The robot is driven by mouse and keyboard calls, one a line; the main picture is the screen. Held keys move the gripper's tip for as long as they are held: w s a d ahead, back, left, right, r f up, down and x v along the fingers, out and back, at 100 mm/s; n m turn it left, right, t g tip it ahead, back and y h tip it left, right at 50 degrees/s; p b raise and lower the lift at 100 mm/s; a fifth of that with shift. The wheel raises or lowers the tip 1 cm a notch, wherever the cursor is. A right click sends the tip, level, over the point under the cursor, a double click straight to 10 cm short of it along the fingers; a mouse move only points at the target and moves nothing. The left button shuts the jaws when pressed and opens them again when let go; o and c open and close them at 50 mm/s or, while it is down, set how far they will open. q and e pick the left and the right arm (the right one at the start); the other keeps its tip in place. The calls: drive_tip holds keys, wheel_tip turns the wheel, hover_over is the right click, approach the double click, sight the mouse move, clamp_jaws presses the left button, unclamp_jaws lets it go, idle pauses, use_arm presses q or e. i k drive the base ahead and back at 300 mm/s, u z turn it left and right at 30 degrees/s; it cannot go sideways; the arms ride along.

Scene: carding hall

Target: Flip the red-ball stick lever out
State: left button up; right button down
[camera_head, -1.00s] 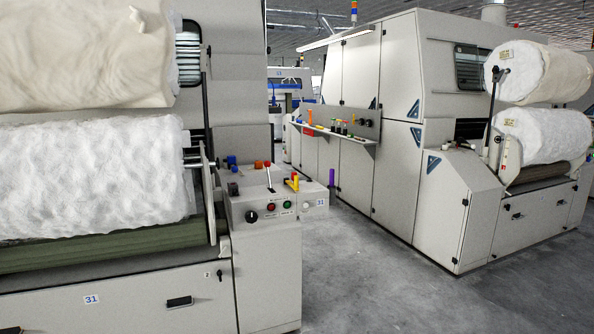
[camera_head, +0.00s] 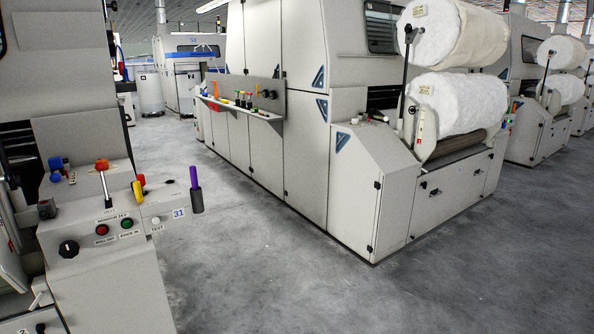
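A stick lever with a red-orange ball (camera_head: 102,165) stands on the sloped top of the grey control console (camera_head: 115,290) at the left. Its thin metal stick runs down from the ball to a dark slot and looks nearly upright. A yellow handle with a red top (camera_head: 138,189) stands just right of it. A purple handle (camera_head: 196,190) sticks up at the console's right end. Neither of my grippers is in view.
Blue knobs (camera_head: 56,167), a black rotary knob (camera_head: 68,249), a red button (camera_head: 102,230) and a green button (camera_head: 127,224) are also on the console. A large grey machine with white rolls (camera_head: 455,103) stands across the aisle. The grey floor (camera_head: 250,260) between is clear.

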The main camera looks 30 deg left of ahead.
sight(99, 167)
drive_tip(key=u, duration=0.35)
drive_tip(key=i, duration=2.35)
drive_tip(key=u, duration=1.85)
drive_tip(key=i, duration=1)
drive_tip(key=u, duration=1.3)
drive_tip(key=i, duration=0.15)
drive_tip(key=u, duration=0.05)
